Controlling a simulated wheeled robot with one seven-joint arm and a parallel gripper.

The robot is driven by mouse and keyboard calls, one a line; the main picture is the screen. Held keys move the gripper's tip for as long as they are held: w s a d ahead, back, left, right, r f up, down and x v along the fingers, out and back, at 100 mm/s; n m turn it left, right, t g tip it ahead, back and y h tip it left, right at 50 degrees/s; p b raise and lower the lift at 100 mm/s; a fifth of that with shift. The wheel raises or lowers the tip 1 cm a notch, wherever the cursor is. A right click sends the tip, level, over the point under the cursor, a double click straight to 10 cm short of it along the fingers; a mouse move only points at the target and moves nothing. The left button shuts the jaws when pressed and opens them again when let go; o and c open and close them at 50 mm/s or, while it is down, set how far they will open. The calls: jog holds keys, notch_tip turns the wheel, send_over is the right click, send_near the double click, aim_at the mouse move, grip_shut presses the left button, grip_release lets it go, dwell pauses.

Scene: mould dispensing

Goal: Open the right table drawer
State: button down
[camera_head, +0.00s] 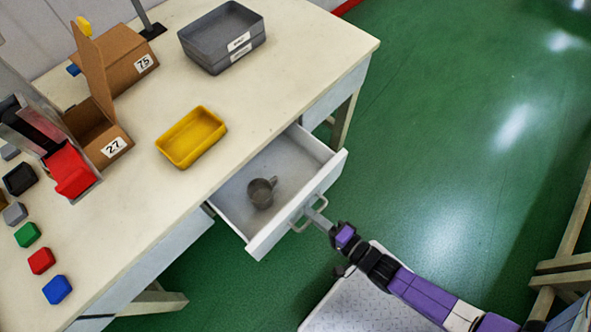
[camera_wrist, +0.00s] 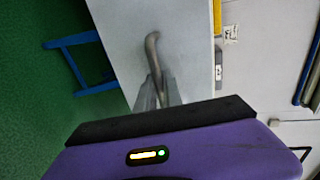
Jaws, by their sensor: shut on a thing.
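The right table drawer (camera_head: 233,200) is pulled out from the cream table (camera_head: 110,215), and its inside shows in the head view. A grey metal mug (camera_head: 262,192) stands in it. The drawer has a handle (camera_head: 299,222) on its front. My gripper (camera_head: 318,217) is at the drawer front, shut on this handle. In the wrist view my gripper (camera_wrist: 158,95) is closed around the curved metal handle (camera_wrist: 152,55), with the pale drawer front (camera_wrist: 185,50) behind it.
A yellow tray (camera_head: 192,137), a grey bin (camera_head: 222,37) and cardboard boxes (camera_head: 97,127) stand on the table. Several coloured blocks (camera_head: 41,261) lie at its left. Green floor (camera_head: 470,110) is open to the right; a wooden frame (camera_head: 565,240) stands at the right edge.

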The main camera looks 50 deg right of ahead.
jog(key=shift+f+v, duration=0.2)
jog(key=shift+v, duration=0.75)
jog(key=shift+f+v, duration=0.2)
jog(key=shift+v, duration=0.75)
jog(key=shift+f+v, duration=0.2)
jog(key=shift+v, duration=0.75)
jog(key=shift+s, duration=0.1)
jog(key=c, duration=1.5)
grip_release()
jog(key=shift+s, duration=0.1)
jog(key=b+v, duration=0.1)
jog(key=v, duration=0.6)
jog(key=shift+s+r, duration=0.1)
jog(key=shift+s, duration=0.2)
jog(key=shift+w, duration=0.1)
jog(key=shift+p+x, duration=0.4)
jog(key=shift+x, duration=3.55)
